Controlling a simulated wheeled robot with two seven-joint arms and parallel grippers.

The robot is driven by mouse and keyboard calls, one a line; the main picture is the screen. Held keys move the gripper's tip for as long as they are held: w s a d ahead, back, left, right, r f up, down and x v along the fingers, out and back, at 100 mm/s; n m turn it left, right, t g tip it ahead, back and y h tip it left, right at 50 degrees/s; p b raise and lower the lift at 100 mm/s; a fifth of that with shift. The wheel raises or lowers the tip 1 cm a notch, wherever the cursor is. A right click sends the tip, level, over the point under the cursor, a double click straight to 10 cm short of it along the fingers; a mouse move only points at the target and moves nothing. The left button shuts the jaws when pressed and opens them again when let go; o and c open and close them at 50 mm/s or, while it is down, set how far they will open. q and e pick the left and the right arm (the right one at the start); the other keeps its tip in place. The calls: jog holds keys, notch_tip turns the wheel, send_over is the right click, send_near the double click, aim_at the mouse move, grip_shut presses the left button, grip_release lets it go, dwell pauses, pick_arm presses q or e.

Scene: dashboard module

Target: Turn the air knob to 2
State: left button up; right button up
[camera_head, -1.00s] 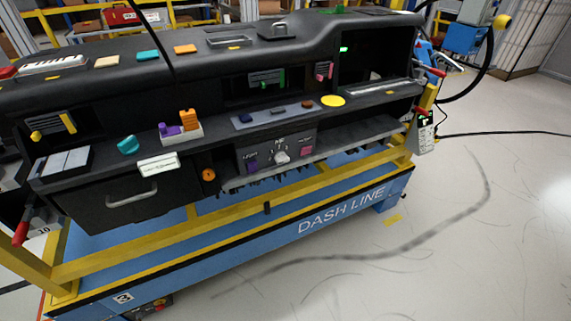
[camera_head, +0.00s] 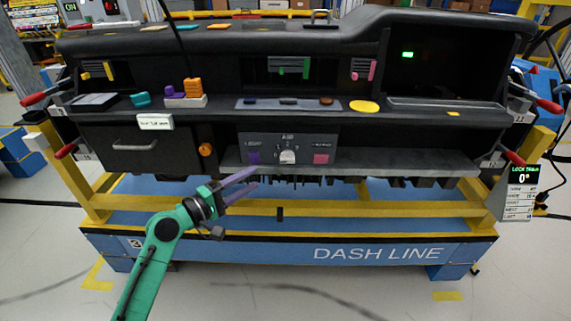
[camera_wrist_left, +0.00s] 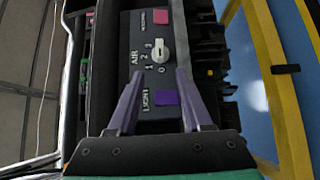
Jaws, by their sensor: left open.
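The white air knob (camera_head: 288,157) sits in the middle of the grey control panel (camera_head: 320,144), between a purple light control (camera_head: 253,158) and a pink control (camera_head: 321,159). In the left wrist view the knob (camera_wrist_left: 156,52) has the numbers 0 to 3 around it; I cannot tell surely which one it points to. My left gripper (camera_head: 254,180) is open and empty, with long purple fingers. It is in front of and slightly below the panel, left of the knob and apart from it. In the left wrist view the knob shows beyond the fingertips (camera_wrist_left: 160,74). My right gripper is out of view.
A grey ledge (camera_head: 400,163) runs along below the panel, with a yellow rail (camera_head: 350,209) lower down. An orange round knob (camera_head: 206,150) and a drawer (camera_head: 140,150) are at left. A shelf above holds small coloured parts. The space before the panel is free.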

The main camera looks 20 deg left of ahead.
aim_at(284, 162)
pick_arm(q)
jog(key=p+x, duration=0.1)
jog(key=x, duration=1)
jog(key=shift+d, duration=0.2)
jog(key=shift+c, duration=0.3)
grip_shut()
